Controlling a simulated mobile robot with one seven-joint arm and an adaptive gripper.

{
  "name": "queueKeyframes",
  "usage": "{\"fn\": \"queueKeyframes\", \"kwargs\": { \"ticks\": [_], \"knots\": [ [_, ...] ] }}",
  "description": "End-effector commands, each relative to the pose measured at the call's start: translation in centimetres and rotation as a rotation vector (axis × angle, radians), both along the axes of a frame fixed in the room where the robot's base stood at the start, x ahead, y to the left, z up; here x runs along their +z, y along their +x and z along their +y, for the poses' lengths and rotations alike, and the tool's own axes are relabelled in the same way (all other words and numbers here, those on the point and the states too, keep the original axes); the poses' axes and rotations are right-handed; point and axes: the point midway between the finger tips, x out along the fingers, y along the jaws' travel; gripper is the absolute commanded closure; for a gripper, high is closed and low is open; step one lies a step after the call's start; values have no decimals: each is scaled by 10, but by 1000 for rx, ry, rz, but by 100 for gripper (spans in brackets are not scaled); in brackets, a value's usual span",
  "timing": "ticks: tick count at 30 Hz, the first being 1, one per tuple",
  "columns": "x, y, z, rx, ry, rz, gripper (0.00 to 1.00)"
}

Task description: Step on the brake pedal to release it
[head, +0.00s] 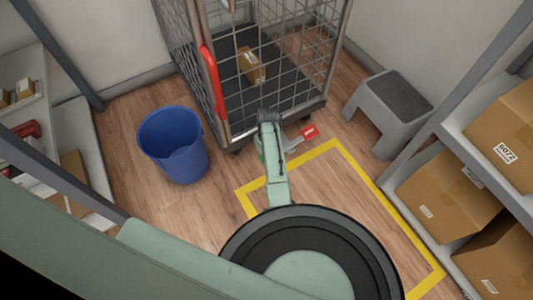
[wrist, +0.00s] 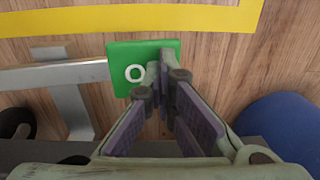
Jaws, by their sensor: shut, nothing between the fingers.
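The roll cage (head: 262,75) stands ahead with a black base. At its lower front edge is a metal pedal bar (wrist: 55,75) with a red pedal (head: 309,132) on the right in the head view. A green pedal with a white ring mark (wrist: 125,72) shows in the wrist view; in the head view my arm mostly hides it. My gripper (wrist: 162,82) is shut and empty, with its fingertips over the right part of the green pedal. I cannot tell whether they touch it. In the head view my gripper (head: 268,117) is at the cage's front edge.
A blue bin (head: 173,145) stands left of the cage. A grey step stool (head: 388,110) is to the right. Yellow floor tape (head: 345,160) marks a bare patch before the cage. Shelves with cartons (head: 450,195) line the right; another shelf is at left.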

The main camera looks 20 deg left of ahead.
Motion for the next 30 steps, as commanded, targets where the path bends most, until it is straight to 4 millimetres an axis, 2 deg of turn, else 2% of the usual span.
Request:
{"fn": "queueKeyframes", "kwargs": {
  "ticks": [4, 8, 15, 24, 30],
  "knots": [
    [2, -1, 1, 1, 1, 2, 100],
    [17, -1, 2, 0, 1, 1, 100],
    [56, -2, 5, -2, 2, -4, 100],
    [118, -11, 11, -2, 2, -3, 100],
    [136, -13, 13, -3, 1, -2, 100]
  ]
}}
